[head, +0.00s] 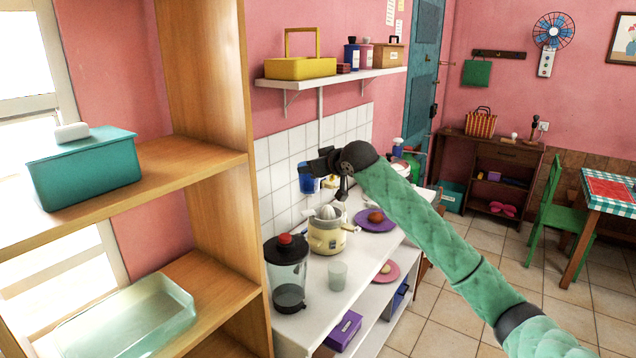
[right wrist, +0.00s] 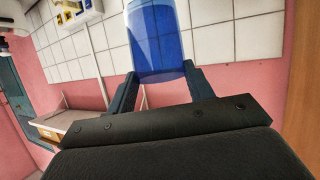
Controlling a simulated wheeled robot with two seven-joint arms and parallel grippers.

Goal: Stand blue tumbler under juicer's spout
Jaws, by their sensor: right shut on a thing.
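The blue tumbler (head: 309,184) is a clear blue cup held in the air in front of the white wall tiles. My right gripper (head: 318,167) is shut on it, above and slightly left of the juicer. In the right wrist view the tumbler (right wrist: 157,40) sits between the two fingers of my right gripper (right wrist: 165,85). The cream juicer (head: 326,236) stands on the white counter with a ribbed cone on top. My left gripper is not in view.
A wooden shelf (head: 210,150) rises at left. A wall shelf (head: 345,76) hangs above.

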